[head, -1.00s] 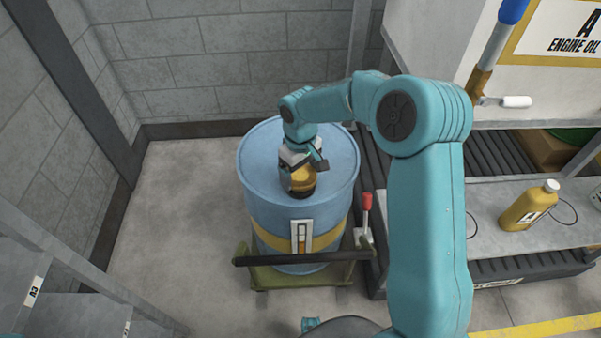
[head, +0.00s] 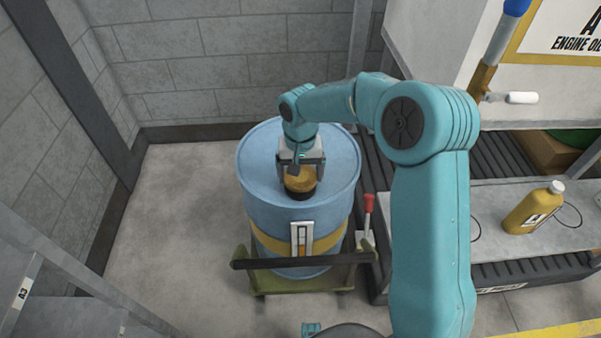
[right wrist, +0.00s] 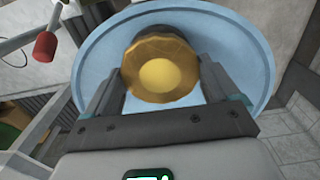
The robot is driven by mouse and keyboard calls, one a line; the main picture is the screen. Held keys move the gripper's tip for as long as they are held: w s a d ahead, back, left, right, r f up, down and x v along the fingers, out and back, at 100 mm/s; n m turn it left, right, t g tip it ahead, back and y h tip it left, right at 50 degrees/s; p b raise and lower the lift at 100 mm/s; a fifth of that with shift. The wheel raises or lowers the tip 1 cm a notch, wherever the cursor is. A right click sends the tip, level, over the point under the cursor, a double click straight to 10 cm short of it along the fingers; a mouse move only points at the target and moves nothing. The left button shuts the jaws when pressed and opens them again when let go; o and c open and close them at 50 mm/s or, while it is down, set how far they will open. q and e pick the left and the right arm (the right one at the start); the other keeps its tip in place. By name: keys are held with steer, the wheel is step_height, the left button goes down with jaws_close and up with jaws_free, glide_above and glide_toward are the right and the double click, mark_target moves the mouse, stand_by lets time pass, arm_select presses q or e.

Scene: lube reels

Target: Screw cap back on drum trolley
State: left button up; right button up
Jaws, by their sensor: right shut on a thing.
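The blue drum (head: 258,213) with a yellow band stands upright on the green trolley (head: 300,283). The ribbed yellow cap (head: 300,182) is at the top of the drum toward its front, with a dark ring below it. My right gripper (head: 301,170) comes down from above and is shut on the cap. In the right wrist view the cap (right wrist: 160,72) lies between the two fingers, its paler round centre facing the camera. Whether its thread has engaged is hidden. My left gripper is not in view.
A dark handle bar (head: 300,260) crosses the trolley's front. A red-knobbed lever (head: 368,205) stands right of the drum. A yellow bottle (head: 533,208) stands on the grey bench at right. Grey block walls lie behind; the floor left of the drum is clear.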

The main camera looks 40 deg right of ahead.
steer(key=m+b, duration=0.1)
steer(key=m, duration=0.2)
steer(key=shift+f, duration=0.1)
steer(key=shift+m, duration=1.1)
steer(key=shift+m+b, duration=0.3)
steer(key=shift+m, duration=0.9)
steer(key=o, duration=0.8)
